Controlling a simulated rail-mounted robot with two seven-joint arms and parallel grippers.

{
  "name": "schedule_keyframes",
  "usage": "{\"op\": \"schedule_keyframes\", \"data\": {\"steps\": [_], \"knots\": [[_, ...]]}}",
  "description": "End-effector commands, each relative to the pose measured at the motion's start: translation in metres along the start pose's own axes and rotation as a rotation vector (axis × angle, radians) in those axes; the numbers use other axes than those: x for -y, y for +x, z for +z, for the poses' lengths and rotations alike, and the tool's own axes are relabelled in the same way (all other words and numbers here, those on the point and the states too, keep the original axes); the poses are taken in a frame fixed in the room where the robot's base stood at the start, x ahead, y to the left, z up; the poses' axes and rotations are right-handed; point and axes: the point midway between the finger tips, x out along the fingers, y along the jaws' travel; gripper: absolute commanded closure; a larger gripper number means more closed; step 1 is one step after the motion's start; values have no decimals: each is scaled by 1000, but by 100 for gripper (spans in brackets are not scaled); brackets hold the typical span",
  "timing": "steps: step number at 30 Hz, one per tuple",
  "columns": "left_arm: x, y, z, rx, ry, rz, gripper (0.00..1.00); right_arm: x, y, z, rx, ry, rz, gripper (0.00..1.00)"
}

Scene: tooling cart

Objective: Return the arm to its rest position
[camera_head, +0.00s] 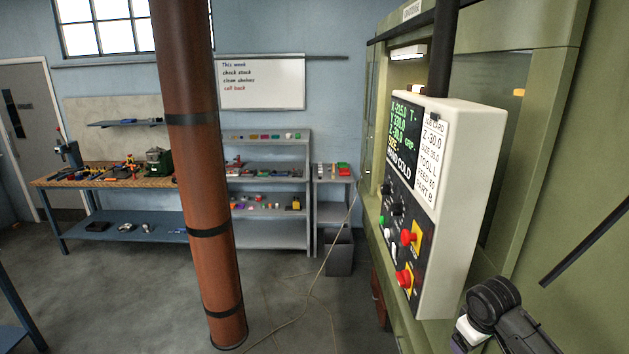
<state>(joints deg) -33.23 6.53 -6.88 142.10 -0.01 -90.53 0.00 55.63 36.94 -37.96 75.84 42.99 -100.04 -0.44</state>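Part of my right arm (497,308) shows at the bottom right, a dark round joint with a black link and a white piece below it. It is in front of the green machine, below and right of the control panel. No fingers show on it; the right gripper is out of frame. My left arm and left gripper are not in view. Nothing held by either gripper can be seen.
A white control panel (452,210) with buttons and a screen hangs on the green machine (530,160) at right. A brown column (196,180) stands left of centre. A workbench (105,180), shelves (270,170) and bin (339,255) are behind. A cable crosses the otherwise open floor.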

Motion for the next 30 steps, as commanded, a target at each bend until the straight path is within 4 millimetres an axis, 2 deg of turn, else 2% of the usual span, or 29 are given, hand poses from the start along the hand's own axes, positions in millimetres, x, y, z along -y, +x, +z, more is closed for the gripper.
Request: {"op": "schedule_keyframes", "data": {"steps": [3,7,9,13,16,20,26,30], "knots": [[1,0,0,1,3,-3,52,4,-51,-25,-191,-48,144,16],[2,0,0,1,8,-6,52,24,-116,-46,-417,-85,261,16],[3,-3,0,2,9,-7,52,41,-142,-49,-525,-101,302,16],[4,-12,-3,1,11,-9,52,80,-171,-37,-691,-113,335,16],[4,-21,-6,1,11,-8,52,110,-178,-14,-782,-99,326,16],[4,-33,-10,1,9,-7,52,139,-172,25,-831,-56,287,16],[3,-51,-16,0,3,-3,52,173,-144,95,-788,31,192,16],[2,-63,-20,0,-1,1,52,196,-117,148,-691,85,105,16]]}}
